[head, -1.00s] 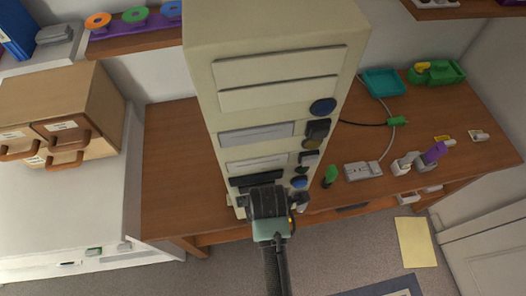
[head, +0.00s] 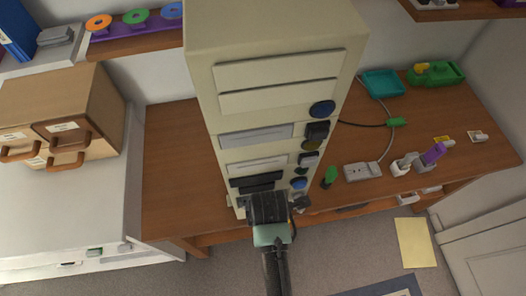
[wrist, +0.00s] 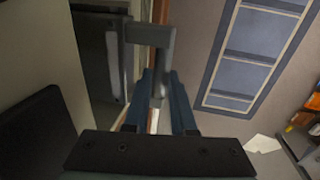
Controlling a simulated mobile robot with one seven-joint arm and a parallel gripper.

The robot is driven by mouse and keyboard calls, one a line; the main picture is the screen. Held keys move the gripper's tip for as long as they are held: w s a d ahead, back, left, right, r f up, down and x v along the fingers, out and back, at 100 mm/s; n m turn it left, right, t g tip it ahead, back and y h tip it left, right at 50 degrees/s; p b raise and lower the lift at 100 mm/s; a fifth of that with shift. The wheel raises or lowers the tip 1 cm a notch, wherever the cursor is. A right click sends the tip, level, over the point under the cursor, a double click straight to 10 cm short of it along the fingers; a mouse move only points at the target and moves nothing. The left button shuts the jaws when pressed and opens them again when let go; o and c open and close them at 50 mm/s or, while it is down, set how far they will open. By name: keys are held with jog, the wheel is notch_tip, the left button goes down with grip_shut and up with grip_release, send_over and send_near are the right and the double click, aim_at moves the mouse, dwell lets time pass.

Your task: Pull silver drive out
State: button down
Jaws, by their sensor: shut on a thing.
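A tall beige computer tower (head: 283,99) stands on the desk with several bays in its front. My gripper (head: 268,195) is at the lowest part of the front, just below a black bay, and covers most of what is there. Small grey pieces show on both sides of it. In the wrist view my gripper (wrist: 160,95) has its blue fingers closed on the grey handle (wrist: 150,35) of the silver drive. The handle sticks out beside a dark opening. How far the drive's body stands out of the bay cannot be told.
The desk (head: 179,170) holds a power strip (head: 362,171), plugs, a teal tray (head: 383,82) and a green container (head: 436,74) at the right. A cardboard drawer box (head: 62,110) stands at the left. The floor in front is mostly clear, with a yellow sheet (head: 415,242).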

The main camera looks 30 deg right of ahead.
jog(key=s+a+p, duration=0.2)
jog(key=s+p, duration=0.1)
jog(key=s, duration=0.5)
jog(key=s+a+p, duration=0.2)
jog(key=s+p, duration=0.2)
jog(key=s, duration=0.4)
jog(key=shift+a, duration=0.3)
dwell(2.3)
dwell(0.4)
